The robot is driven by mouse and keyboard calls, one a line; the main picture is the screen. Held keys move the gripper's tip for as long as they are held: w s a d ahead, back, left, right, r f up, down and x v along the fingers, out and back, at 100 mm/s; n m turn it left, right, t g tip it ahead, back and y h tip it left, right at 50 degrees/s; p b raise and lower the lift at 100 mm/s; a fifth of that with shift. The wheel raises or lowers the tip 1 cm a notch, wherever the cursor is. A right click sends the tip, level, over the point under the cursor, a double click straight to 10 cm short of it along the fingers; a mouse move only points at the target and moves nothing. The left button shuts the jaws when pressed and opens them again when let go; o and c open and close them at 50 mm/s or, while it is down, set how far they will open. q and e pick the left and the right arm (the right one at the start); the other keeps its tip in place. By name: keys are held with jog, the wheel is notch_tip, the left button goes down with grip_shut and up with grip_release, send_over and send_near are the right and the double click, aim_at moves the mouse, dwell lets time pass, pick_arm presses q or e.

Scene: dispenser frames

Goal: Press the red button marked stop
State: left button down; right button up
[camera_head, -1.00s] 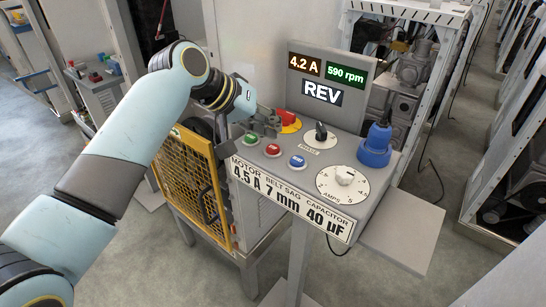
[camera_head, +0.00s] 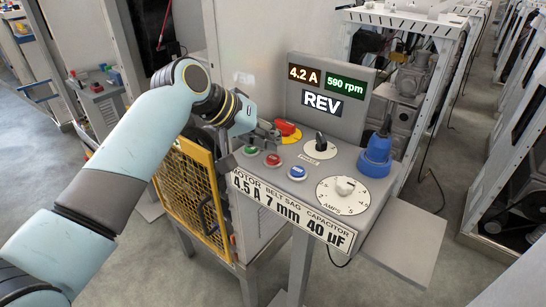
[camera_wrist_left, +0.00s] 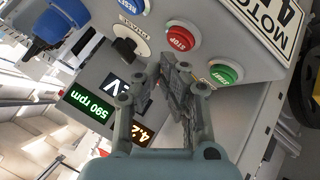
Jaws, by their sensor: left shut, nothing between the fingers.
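The red stop button (camera_head: 273,160) sits on the sloped grey control panel (camera_head: 330,163), between the green start button (camera_head: 250,151) and the blue reset button (camera_head: 297,172). In the left wrist view the red button (camera_wrist_left: 182,37) is readable as STOP, with the green START button (camera_wrist_left: 225,72) beside it. My left gripper (camera_head: 271,136) is shut and empty, just behind the row of buttons and apart from the red one. Its fingers (camera_wrist_left: 172,82) also show in the wrist view, beside the red button without covering it. My right gripper is not in view.
A red switch on a yellow plate (camera_head: 288,131) stands close beside my left fingers. A black selector knob (camera_head: 320,142), a blue plug (camera_head: 376,155) and a white amps dial (camera_head: 343,190) lie to the right. A display (camera_head: 328,90) reads REV behind. A yellow mesh guard (camera_head: 190,190) hangs at left.

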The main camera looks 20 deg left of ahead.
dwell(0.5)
pick_arm(q)
jog(key=shift+f, duration=0.1)
jog(key=shift+f, duration=0.25)
jog(key=shift+f, duration=0.55)
dwell(0.8)
jog(key=shift+r+p, duration=0.95)
jog(key=shift+p, duration=0.15)
